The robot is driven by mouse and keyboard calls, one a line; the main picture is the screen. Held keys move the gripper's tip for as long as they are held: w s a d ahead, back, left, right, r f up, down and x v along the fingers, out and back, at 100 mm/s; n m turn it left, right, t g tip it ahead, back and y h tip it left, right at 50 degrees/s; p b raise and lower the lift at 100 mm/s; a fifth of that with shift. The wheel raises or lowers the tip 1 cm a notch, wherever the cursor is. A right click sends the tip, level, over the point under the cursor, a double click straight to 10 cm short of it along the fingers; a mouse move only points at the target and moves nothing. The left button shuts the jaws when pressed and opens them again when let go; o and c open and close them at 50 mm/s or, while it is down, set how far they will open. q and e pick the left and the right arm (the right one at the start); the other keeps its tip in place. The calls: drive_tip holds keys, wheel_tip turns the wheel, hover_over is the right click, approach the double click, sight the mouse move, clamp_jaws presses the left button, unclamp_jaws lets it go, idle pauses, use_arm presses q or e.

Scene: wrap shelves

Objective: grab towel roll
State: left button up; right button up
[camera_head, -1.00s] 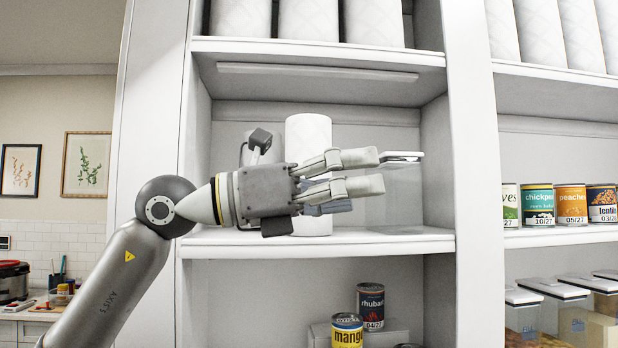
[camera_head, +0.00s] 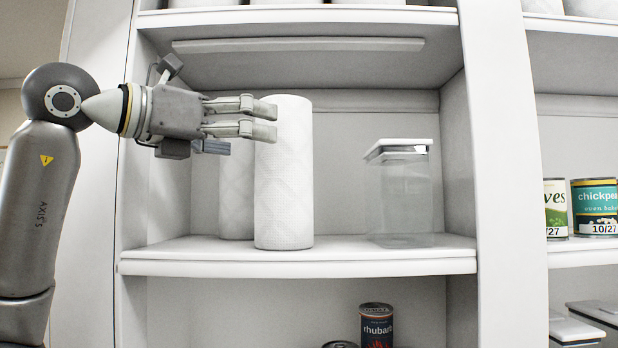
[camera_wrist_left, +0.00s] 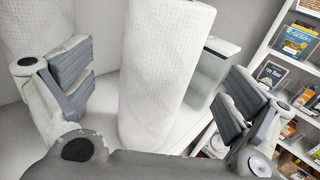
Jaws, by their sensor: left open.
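A white towel roll (camera_head: 284,190) stands upright on the middle shelf. A second white roll (camera_head: 236,195) stands behind it to the left, partly hidden. My left gripper (camera_head: 262,120) comes in from the left in front of the upper part of the near roll. In the left wrist view the near roll (camera_wrist_left: 160,75) stands between the open, spread fingers, with a gap to each, and the second roll (camera_wrist_left: 35,25) shows behind the left finger. I cannot tell from the head view how far the fingertips are from the roll. My right gripper is not in view.
A clear container with a white lid (camera_head: 403,200) stands to the right on the same shelf (camera_head: 300,268). It also shows in the left wrist view (camera_wrist_left: 212,65). A shelf board is close above. Cans, such as a chickpea can (camera_head: 594,207), stand on neighbouring shelves.

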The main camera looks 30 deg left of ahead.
sight(284, 137)
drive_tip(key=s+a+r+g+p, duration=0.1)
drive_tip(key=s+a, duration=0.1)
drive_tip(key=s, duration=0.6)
use_arm(q)
drive_tip(key=p+x, duration=0.3)
drive_tip(key=x, duration=0.4)
drive_tip(key=shift+r, duration=0.15)
drive_tip(key=shift+w+d, duration=0.1)
drive_tip(key=shift+c, duration=2)
drive_tip(key=c, duration=0.7)
drive_tip(key=shift+c, duration=1.8)
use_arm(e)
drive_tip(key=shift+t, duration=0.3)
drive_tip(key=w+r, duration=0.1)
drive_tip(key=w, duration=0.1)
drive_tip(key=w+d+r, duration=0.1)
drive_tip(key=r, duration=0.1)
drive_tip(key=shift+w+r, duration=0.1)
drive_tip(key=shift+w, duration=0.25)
